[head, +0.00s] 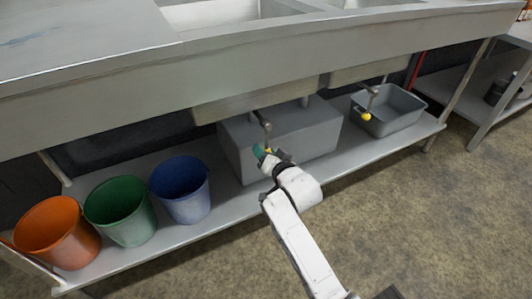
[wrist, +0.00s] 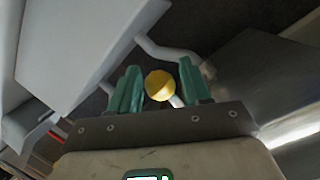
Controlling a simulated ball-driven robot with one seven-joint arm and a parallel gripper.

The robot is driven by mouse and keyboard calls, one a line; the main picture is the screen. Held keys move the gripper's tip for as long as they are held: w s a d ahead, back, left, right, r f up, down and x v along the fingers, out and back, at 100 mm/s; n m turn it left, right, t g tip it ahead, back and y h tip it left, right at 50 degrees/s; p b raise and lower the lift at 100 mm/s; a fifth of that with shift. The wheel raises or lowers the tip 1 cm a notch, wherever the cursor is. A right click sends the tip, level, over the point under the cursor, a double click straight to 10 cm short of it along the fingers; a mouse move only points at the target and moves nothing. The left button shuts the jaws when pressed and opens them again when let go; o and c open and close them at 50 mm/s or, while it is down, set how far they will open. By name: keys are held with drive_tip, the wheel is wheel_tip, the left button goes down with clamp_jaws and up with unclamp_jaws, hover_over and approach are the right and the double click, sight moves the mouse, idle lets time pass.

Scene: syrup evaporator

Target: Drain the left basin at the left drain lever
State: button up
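The left basin (head: 215,13) is set in the metal counter at the top of the head view; its floor is mostly out of sight. Below it hangs the left drain lever (head: 264,122), a grey bent rod with a yellow ball knob. My gripper (head: 266,154) is right at this knob, partly hiding it. In the wrist view, the yellow knob (wrist: 160,85) lies between the two green fingers of my gripper (wrist: 158,84). The fingers are apart, with a narrow gap showing on each side of the knob, so I see no clear grip.
A grey box (head: 308,135) stands on the lower shelf behind my gripper. To its left are orange (head: 55,232), green (head: 120,211) and blue (head: 181,190) buckets. To the right, a second yellow-knobbed lever (head: 367,116) hangs over a grey tub (head: 402,116). The floor in front is clear.

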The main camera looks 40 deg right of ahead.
drive_tip(key=shift+o, duration=0.7)
drive_tip(key=p+v, duration=0.3)
drive_tip(key=v, duration=0.7)
drive_tip(key=shift+s, duration=0.35)
drive_tip(key=shift+a, duration=0.15)
